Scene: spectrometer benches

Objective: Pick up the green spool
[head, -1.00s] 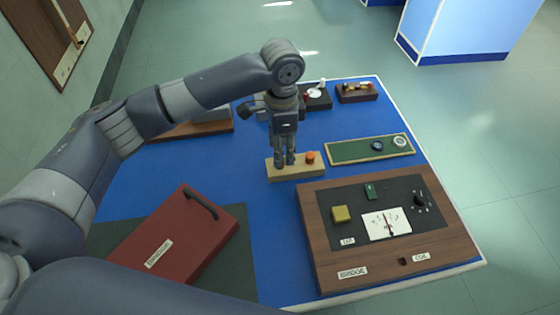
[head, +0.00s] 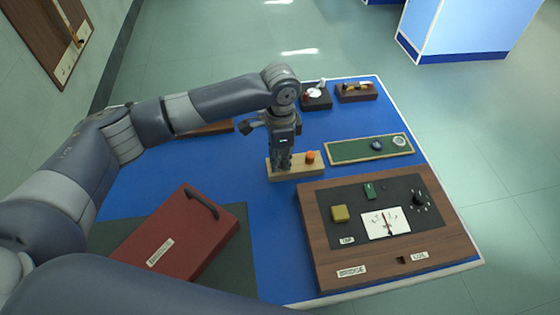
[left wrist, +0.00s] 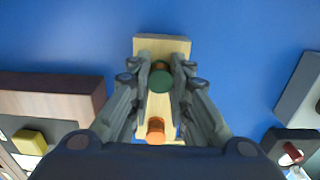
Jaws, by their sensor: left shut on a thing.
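The green spool (left wrist: 160,78) stands on a pale wooden block (left wrist: 175,45) and shows between my left gripper's fingers in the left wrist view. My left gripper (left wrist: 161,82) is shut on the spool, a finger on each side. In the head view my left gripper (head: 281,168) points down over the left part of the wooden block (head: 300,173) and hides the spool. An orange spool (head: 310,157) sits on the block's right part, apart from the fingers; it also shows in the left wrist view (left wrist: 156,128). My right gripper is not in view.
A wooden bridge box (head: 320,240) with a meter stands in front of the block. A green board (head: 350,153) lies to its right. Small dark devices (head: 355,93) stand at the back. A red case (head: 165,240) lies front left. Bare blue table (head: 260,220) lies between.

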